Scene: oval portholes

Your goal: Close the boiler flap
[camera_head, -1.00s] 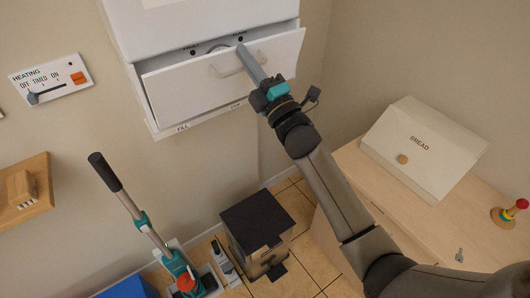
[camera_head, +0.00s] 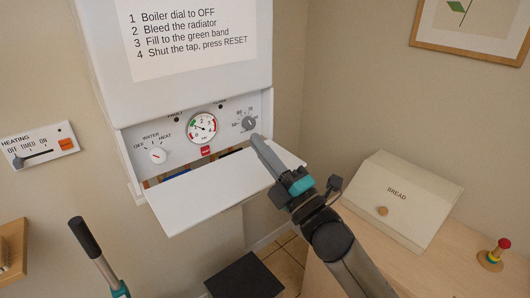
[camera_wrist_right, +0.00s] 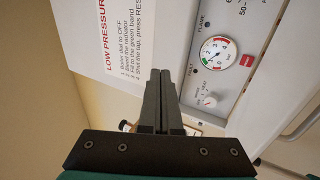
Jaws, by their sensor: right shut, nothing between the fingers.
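The boiler flap (camera_head: 215,190) is a white panel hinged below the boiler's control panel (camera_head: 185,135). It hangs open, tipped outward and close to flat, with its inner face showing in the head view. My right gripper (camera_head: 259,141) is shut and empty. Its fingers cross over the flap's right end and point toward the control panel, near the right-hand knob. I cannot tell whether it touches the flap. In the wrist view the closed fingers (camera_wrist_right: 160,78) stand in front of the boiler, with the gauge (camera_wrist_right: 217,52) to their right. My left gripper is not in view.
The white boiler body (camera_head: 175,85) with its instruction sheet is above the opening. A bread box (camera_head: 400,200) and stacking toy (camera_head: 492,257) sit on the counter at right. A dark box (camera_head: 245,278) stands below. A heating switch (camera_head: 40,145) is on the left wall.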

